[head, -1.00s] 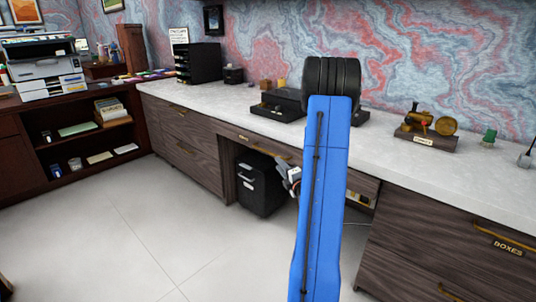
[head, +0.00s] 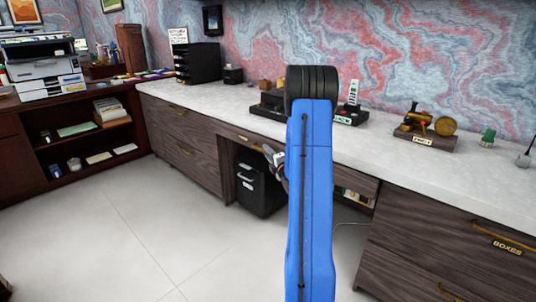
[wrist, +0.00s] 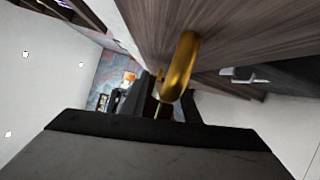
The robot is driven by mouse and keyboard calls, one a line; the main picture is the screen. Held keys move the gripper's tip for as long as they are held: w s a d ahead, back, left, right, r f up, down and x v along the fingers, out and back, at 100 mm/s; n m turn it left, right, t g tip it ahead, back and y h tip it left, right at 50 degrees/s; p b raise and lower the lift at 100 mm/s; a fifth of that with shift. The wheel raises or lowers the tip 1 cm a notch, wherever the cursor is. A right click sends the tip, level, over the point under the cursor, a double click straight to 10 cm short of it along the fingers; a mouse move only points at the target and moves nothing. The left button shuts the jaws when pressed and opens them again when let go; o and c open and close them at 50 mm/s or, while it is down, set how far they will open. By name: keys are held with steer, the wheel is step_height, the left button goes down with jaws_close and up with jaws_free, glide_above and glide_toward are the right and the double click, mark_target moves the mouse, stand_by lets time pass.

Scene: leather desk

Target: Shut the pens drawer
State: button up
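The wide wooden drawer front under the desk top, with a small label (head: 243,138) too small to read, appears to be the pens drawer (head: 229,131). My arm hides its middle, so I cannot tell how far it stands out. My gripper (head: 270,153) is at its brass handle (head: 252,147). In the wrist view the curved brass handle (wrist: 181,66) is close in front of my gripper (wrist: 164,104), against the brown wood front. The dark fingers are partly hidden by the handle and the gripper body; I cannot tell whether they grip it.
A black cabinet (head: 258,188) stands in the knee space below. Drawers flank it, including one labelled BOXES (head: 507,248). The desk top (head: 386,150) holds a black tray rack (head: 198,63) and a brass model (head: 427,127). The floor (head: 130,225) at the left is clear.

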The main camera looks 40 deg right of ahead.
steer(key=shift+c, duration=0.7)
jaws_close()
steer(key=d, duration=0.4)
steer(key=shift+w, duration=0.1)
steer(key=shift+r, duration=0.1)
steer(key=shift+o, duration=0.7)
jaws_free()
steer(key=shift+d, duration=0.25)
steer(key=v, duration=1.7)
steer(key=shift+f, duration=0.2)
